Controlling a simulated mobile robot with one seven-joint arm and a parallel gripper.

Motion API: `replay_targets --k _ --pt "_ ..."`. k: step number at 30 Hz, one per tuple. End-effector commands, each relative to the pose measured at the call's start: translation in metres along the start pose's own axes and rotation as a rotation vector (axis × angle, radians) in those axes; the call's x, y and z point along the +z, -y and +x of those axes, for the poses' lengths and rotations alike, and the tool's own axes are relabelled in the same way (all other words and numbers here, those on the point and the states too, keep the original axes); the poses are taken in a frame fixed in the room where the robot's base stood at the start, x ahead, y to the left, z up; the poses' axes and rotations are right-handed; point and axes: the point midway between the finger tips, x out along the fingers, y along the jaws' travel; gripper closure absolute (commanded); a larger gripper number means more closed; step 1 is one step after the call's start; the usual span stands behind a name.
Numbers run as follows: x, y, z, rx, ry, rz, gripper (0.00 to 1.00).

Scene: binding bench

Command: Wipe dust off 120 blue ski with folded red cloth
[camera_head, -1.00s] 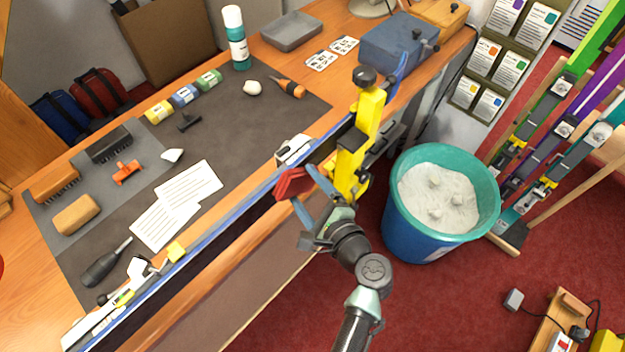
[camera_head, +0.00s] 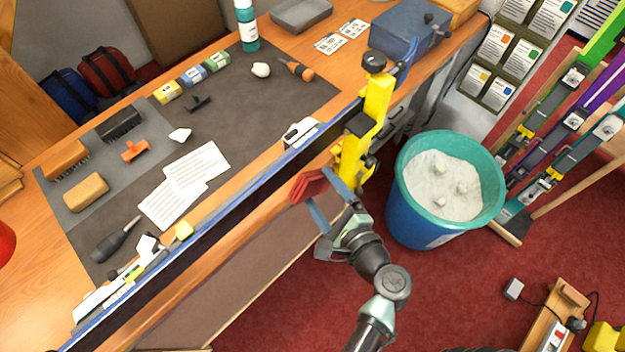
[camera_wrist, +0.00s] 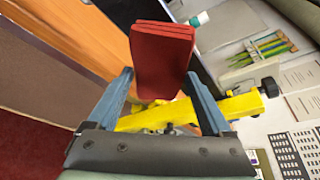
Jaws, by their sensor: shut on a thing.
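The folded red cloth (camera_head: 311,185) is gripped between the two blue-grey fingers of my gripper (camera_head: 324,197). In the wrist view the cloth (camera_wrist: 160,62) stands out beyond the fingertips, its folded layers showing at the far end. The long blue ski (camera_head: 240,204) lies along the bench's front edge, its dark face towards me. A yellow vise (camera_head: 368,125) stands at its right part. The cloth is in front of the ski, near the vise, and looks apart from it. I cannot make out dust or the number on the ski.
The workbench (camera_head: 270,110) carries brushes, cards, a screwdriver (camera_head: 115,240) and bottles. A blue-green bucket (camera_head: 415,222) of pale material stands right of the vise. Several upright skis (camera_head: 550,110) lean at the right.

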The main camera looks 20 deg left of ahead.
Motion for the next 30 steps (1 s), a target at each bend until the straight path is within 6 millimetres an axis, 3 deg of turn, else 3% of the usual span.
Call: replay_targets --k 6,17,30 --pt "-0.006 0.001 -0.013 -0.002 -0.001 -0.001 0.61" --pt "-0.007 0.001 -0.015 -0.002 -0.001 0.0 0.61" --pt "-0.018 0.001 -0.042 -0.003 -0.002 -0.001 0.61"
